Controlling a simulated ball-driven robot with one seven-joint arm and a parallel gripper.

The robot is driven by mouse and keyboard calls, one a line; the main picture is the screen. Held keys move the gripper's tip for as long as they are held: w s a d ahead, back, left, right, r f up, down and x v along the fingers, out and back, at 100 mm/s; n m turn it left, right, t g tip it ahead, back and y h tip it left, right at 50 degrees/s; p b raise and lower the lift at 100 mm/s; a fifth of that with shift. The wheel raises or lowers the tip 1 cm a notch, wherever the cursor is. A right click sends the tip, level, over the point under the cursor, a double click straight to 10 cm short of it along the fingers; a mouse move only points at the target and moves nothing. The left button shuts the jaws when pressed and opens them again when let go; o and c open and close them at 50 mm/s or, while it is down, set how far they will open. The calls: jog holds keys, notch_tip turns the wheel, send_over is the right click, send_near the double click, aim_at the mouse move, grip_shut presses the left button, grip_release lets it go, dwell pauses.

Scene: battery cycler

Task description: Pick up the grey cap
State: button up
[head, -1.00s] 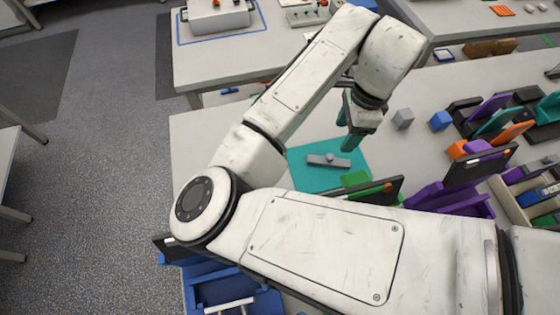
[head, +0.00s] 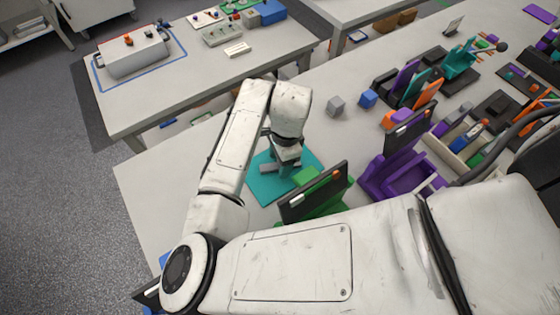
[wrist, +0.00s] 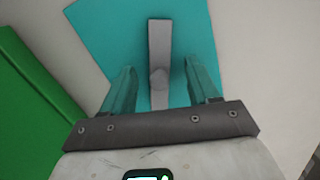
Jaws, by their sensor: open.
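The grey cap (wrist: 159,45) is a long flat bar with a round knob, lying on a teal mat (wrist: 100,30). In the wrist view it runs up between the two teal fingers of my gripper (wrist: 159,78), which is open, one finger on each side and apart from the bar. Its lower end is hidden by the gripper body. In the head view my gripper (head: 283,172) points down over the teal mat (head: 262,188), and only part of the grey cap (head: 267,169) shows beside it. The fingertips' height above the mat is hard to tell.
A green holder with a dark screen (head: 315,195) stands close to the right of the mat; green also shows at left in the wrist view (wrist: 30,110). A grey cube (head: 336,105) and a blue cube (head: 368,98) sit behind. A purple holder (head: 395,175) is farther right.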

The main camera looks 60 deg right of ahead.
jog(key=shift+f, duration=0.1)
grip_shut()
dwell(0.5)
